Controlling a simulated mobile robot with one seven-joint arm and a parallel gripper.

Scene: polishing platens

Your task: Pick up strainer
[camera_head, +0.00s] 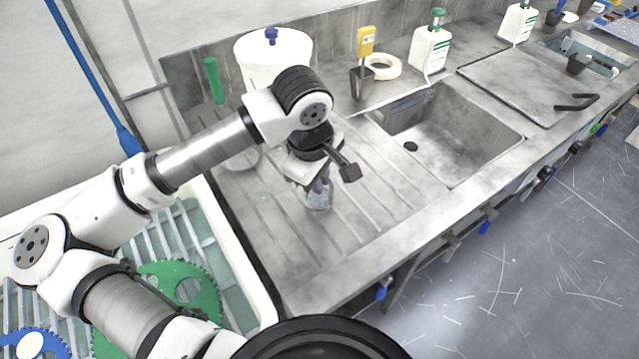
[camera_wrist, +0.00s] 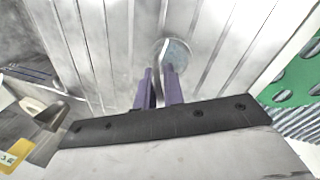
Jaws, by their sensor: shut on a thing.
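The strainer, a small round grey disc (camera_head: 319,202), is at my fingertips over the ribbed drainboard (camera_head: 375,215) left of the sink. It also shows in the wrist view (camera_wrist: 178,50), just beyond the purple fingers, which cover part of it. My gripper (camera_head: 320,186) points down and is shut on the strainer; its fingertips are close together in the wrist view (camera_wrist: 160,72). I cannot tell whether the strainer touches the drainboard or is slightly above it.
A sink (camera_head: 450,135) lies to the right. A white bucket (camera_head: 272,60), a yellow device (camera_head: 366,42), a tape roll (camera_head: 383,67) and a bottle (camera_head: 430,48) stand behind. A tank (camera_head: 262,300) with green and blue toothed discs is at left. The front drainboard is clear.

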